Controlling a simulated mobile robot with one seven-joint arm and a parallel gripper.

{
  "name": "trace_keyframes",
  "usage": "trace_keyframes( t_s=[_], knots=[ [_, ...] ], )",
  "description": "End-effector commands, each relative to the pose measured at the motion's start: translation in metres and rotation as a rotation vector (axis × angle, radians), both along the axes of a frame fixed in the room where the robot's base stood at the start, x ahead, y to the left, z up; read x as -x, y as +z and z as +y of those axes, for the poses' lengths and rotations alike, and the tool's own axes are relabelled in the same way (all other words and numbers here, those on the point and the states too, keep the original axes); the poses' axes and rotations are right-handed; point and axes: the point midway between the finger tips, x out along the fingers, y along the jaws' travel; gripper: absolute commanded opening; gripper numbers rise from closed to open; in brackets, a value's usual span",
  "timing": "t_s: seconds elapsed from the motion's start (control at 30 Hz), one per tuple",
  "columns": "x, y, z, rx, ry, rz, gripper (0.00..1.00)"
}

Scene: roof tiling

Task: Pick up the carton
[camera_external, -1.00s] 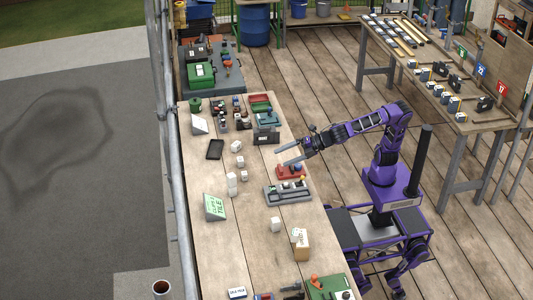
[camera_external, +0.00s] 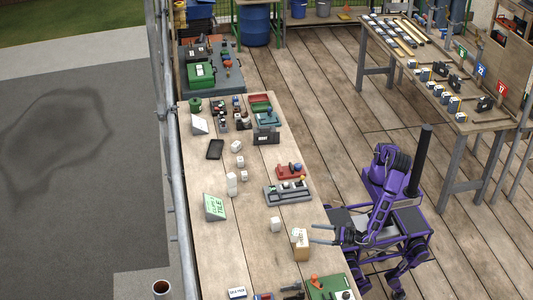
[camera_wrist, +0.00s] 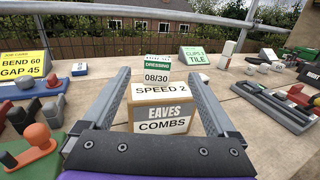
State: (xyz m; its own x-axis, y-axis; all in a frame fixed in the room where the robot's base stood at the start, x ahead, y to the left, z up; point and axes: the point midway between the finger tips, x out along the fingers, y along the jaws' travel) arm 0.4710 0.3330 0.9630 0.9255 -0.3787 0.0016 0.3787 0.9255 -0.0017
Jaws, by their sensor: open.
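The carton (camera_external: 301,248) is a small brown box near the right edge of the long wooden table. In the wrist view the carton (camera_wrist: 163,118) stands upright straight ahead, with an "EAVES COMBS" label on its front and a "SPEED 2" label above it. My gripper (camera_external: 313,233) is at the table's right edge beside the carton, fingers pointing left. In the wrist view my gripper (camera_wrist: 158,74) is open, with one finger on each side of the carton in the picture. I cannot tell whether either finger touches it.
A small white block (camera_external: 275,224) stands left of and behind the carton. A green tray (camera_external: 328,288) lies at the table's near end, and a grey tray (camera_external: 287,193) lies farther along. Bare wood lies left of the carton.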

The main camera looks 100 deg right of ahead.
Motion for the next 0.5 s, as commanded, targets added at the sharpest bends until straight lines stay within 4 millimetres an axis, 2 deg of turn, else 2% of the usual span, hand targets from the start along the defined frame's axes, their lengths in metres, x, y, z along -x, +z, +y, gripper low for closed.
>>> trace_keyframes(
  t_s=[0.1, 0.23, 0.33, 0.5],
  knots=[
    [-0.026, 0.0, -0.011, -0.001, -0.004, 0.0, 0.93],
    [-0.049, 0.0, -0.021, 0.0, -0.003, 0.001, 0.93],
    [-0.061, 0.0, -0.025, -0.002, -0.002, 0.0, 0.93],
    [-0.069, 0.0, -0.028, -0.001, -0.001, 0.001, 0.93]
  ],
)
